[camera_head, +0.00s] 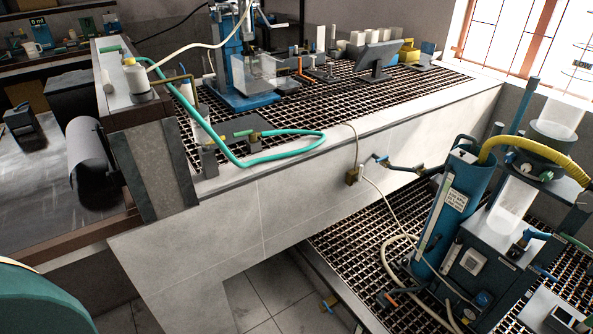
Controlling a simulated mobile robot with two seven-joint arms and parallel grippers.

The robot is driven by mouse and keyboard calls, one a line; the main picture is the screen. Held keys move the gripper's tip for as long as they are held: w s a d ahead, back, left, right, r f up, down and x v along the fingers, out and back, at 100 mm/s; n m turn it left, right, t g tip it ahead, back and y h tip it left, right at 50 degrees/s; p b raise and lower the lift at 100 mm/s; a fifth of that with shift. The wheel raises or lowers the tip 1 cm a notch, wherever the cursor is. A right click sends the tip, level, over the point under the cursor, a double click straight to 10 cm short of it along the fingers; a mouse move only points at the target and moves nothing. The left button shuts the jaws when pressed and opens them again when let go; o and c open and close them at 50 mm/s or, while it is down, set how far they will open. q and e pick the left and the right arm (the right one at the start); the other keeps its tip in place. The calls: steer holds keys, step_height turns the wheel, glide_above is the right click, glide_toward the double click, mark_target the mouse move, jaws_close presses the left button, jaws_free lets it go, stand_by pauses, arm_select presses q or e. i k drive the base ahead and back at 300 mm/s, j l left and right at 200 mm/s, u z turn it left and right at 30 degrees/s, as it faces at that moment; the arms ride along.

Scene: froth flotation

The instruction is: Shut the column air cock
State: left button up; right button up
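A tall blue column (455,205) with a white label stands tilted in the picture on the lower grating at right. A small valve with a blue handle (381,158) sits on the bench's front wall, on a pipe leading toward the column. A fitting with an orange handle (389,299) is low by the column's foot. A brass cock with a green handle (247,136) is on the upper bench by a teal hose. I cannot tell which of these is the column air cock, or whether each is open. Neither gripper is in view.
The upper bench grating (290,115) carries a blue flotation machine (232,60), a dark screen (377,58) and white containers. A yellow ribbed hose (535,150) arches at right. Cream tubing (395,235) loops near the column. The bench's pale front wall (215,235) is mostly bare.

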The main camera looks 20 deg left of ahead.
mark_target(358, 177)
steer(key=u, duration=0.2)
steer(key=i+l+z, duration=0.3)
steer(key=i, duration=0.15)
steer(key=i+l+z, duration=0.35)
steer(key=i, duration=0.15)
steer(key=j, duration=0.1)
